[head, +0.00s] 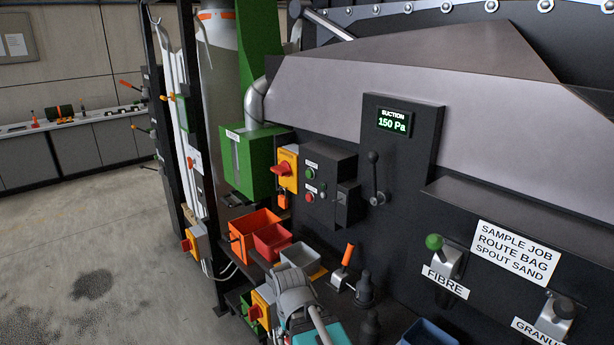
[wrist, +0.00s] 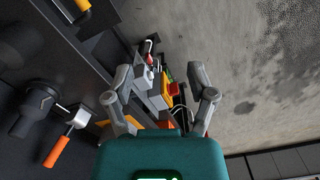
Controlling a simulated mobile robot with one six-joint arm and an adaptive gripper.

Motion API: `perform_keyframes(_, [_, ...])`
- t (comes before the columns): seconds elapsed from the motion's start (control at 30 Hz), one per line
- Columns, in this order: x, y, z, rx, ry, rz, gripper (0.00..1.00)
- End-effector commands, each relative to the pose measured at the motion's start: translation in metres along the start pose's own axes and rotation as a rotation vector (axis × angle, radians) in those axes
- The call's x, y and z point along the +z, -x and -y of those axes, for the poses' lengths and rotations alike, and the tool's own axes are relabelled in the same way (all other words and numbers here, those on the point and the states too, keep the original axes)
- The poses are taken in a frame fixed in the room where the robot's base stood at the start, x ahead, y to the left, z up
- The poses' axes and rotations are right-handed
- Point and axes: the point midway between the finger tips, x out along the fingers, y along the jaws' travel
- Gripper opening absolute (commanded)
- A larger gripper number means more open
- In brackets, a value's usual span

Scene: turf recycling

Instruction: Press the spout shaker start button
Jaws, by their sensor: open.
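A dark control box (head: 330,184) is on the machine's front in the head view. It carries a green button (head: 310,174) above a red button (head: 309,197), with small labels too small to read surely. I cannot tell from the labels whether the green one is the spout shaker start. My gripper shows in the wrist view (wrist: 160,72) with its two grey fingers apart and nothing between them. In the head view my wrist is at the bottom centre, below the control box and apart from it; the fingertips are not clear there.
A yellow switch box (head: 288,168) with a red knob is left of the control box. Orange (head: 252,229), red (head: 271,241) and grey bins stand below. An orange-handled lever (head: 347,256) rises right of them. Open concrete floor (head: 110,260) lies to the left.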

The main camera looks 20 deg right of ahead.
Motion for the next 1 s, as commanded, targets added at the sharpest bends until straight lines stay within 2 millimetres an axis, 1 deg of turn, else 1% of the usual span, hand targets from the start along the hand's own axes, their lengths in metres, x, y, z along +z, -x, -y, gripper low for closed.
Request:
perform_keyframes(0.03, [0.0000,0.0000,0.0000,0.000,0.000,0.000,0.50])
perform_keyframes(0.3, [0.0000,0.0000,0.0000,0.000,0.000,0.000,0.00])
perform_keyframes(1.0, [0.0000,0.0000,0.0000,0.000,0.000,0.000,0.00])
